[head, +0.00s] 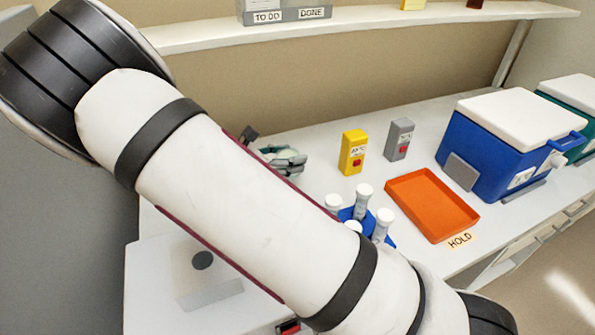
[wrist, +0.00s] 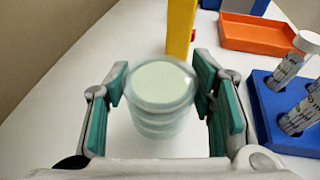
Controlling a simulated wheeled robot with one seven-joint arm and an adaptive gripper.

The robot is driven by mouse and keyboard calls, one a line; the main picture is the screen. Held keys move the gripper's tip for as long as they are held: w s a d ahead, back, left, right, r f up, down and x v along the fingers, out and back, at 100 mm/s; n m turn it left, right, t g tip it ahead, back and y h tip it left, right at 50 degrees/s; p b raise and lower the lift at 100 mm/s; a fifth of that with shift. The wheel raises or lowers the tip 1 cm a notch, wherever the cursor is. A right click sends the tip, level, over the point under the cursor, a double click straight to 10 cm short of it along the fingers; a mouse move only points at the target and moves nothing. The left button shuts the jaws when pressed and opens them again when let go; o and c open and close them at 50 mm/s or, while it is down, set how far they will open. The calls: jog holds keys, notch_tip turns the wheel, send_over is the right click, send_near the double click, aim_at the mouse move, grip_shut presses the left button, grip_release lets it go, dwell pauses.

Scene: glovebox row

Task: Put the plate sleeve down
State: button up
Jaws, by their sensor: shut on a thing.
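The plate sleeve (wrist: 160,118) is a clear, round stack of pale green-white dishes, seen from above in the wrist view. My gripper (wrist: 162,88) has its teal-padded fingers on either side of the sleeve and is shut on it. The sleeve looks upright. Whether its base touches the white bench top cannot be told, as its lower part is hidden. In the head view my gripper (head: 285,158) shows only in part behind my arm, near the back of the bench, and the sleeve cannot be made out clearly there.
A yellow box (head: 354,152) stands just beyond the gripper, with a grey box (head: 398,140) beside it. A blue rack (wrist: 277,108) with capped tubes is at the right. An orange tray (head: 432,204), a HOLD label (head: 460,240) and a blue cooler (head: 490,160) lie farther right.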

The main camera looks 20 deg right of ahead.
jog(key=shift+f, duration=2.9)
jog(key=shift+f, duration=0.2)
jog(key=o, duration=1.2)
jog(key=shift+o, duration=0.2)
jog(key=shift+r, duration=0.1)
jog(key=shift+a+r, duration=0.1)
jog(key=shift+r, duration=0.05)
jog(key=b+v, duration=0.1)
jog(key=v, duration=1.1)
jog(key=shift+s, duration=0.1)
